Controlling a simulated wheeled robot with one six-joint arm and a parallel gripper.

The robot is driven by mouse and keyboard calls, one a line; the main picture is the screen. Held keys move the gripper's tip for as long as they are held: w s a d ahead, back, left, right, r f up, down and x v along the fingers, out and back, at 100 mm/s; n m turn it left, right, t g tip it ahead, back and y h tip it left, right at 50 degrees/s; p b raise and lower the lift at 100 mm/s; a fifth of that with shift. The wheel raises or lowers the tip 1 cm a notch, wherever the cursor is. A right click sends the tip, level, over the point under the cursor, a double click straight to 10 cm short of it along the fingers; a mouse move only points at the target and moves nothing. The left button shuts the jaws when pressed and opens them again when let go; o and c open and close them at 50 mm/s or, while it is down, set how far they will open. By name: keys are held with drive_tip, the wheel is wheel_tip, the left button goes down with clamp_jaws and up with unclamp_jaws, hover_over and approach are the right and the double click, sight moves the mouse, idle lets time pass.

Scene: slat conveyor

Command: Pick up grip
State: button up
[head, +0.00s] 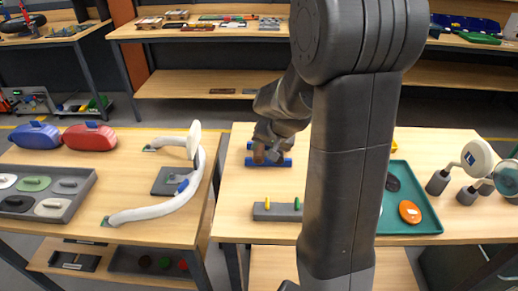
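My gripper (271,140) points down over the middle table, partly covered by my own arm. Directly below it is a blue piece (283,162) in two bars lying on the table. A small brown part (259,152) shows at the gripper's lower end; I cannot tell whether it is held or part of the gripper. I cannot tell for certain which object is the grip. The fingertips are too small and hidden to show whether they are open or shut.
A grey block (284,212) with yellow and green pegs lies nearer. A green tray (425,226) with an orange disc (410,211) is at right. The left table holds a grey tray (84,183), a white curved tube (150,212), and blue and red cases (89,136).

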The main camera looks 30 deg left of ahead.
sight(261, 151)
drive_tip(key=shift+x, duration=1.3)
drive_tip(key=c, duration=0.7)
drive_tip(key=shift+c, duration=0.2)
wheel_tip(261, 151, up, 10)
drive_tip(key=o, duration=0.4)
drive_tip(key=c, duration=0.3)
drive_tip(key=shift+s, duration=0.1)
